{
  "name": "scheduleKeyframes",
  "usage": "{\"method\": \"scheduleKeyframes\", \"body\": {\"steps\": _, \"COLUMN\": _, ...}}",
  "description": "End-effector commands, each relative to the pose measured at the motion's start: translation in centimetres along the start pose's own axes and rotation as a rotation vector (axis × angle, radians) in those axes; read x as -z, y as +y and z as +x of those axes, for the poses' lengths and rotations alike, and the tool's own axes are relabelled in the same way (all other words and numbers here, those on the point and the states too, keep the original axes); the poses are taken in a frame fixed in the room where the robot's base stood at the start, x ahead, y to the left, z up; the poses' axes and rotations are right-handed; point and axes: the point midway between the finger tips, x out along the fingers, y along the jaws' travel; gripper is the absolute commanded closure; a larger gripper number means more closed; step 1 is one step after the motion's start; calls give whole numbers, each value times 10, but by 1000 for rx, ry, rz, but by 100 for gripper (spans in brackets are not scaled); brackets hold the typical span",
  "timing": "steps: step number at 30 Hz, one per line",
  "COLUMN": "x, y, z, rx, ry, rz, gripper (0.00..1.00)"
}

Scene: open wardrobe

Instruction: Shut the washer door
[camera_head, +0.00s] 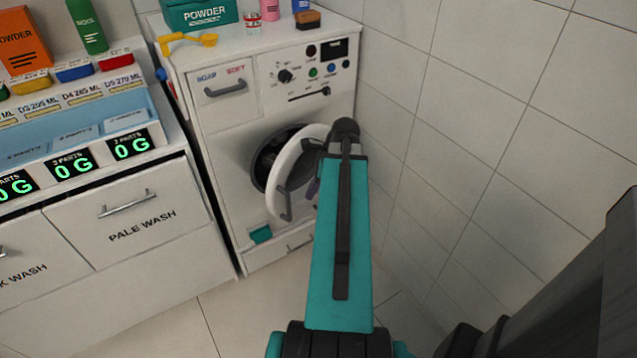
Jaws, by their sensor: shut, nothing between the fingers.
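The white washer (225,139) stands at the back, against the tiled wall. Its round white door (288,181) is open and swung out toward me, with a grey handle (285,205) on its face. The dark drum opening (263,160) shows to the left of the door. My teal arm reaches up from the bottom of the view and covers the door's right side.
A powder box (200,14), a yellow scoop (188,40) and small bottles stand on the washer. At left is a cabinet with a pale wash drawer (140,215) and weight displays (72,166). A tiled wall (480,130) bounds the right. Floor in front is clear.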

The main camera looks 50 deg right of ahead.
Motion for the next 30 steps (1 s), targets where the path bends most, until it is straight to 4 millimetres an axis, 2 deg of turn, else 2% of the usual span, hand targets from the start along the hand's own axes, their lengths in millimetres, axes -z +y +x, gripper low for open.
{"method": "scheduleKeyframes", "body": {"steps": 2, "x": 0, "y": 0, "z": 10, "rx": -1, "ry": 0, "rz": 0, "gripper": 100}}
{"method": "scheduleKeyframes", "body": {"steps": 6, "x": -17, "y": 0, "z": 15, "rx": -1, "ry": 0, "rz": -2, "gripper": 100}}
{"method": "scheduleKeyframes", "body": {"steps": 13, "x": -33, "y": 0, "z": 22, "rx": 1, "ry": 0, "rz": 0, "gripper": 100}}
{"method": "scheduleKeyframes", "body": {"steps": 30, "x": -37, "y": -1, "z": 23, "rx": 3, "ry": 0, "rz": 7, "gripper": 100}}
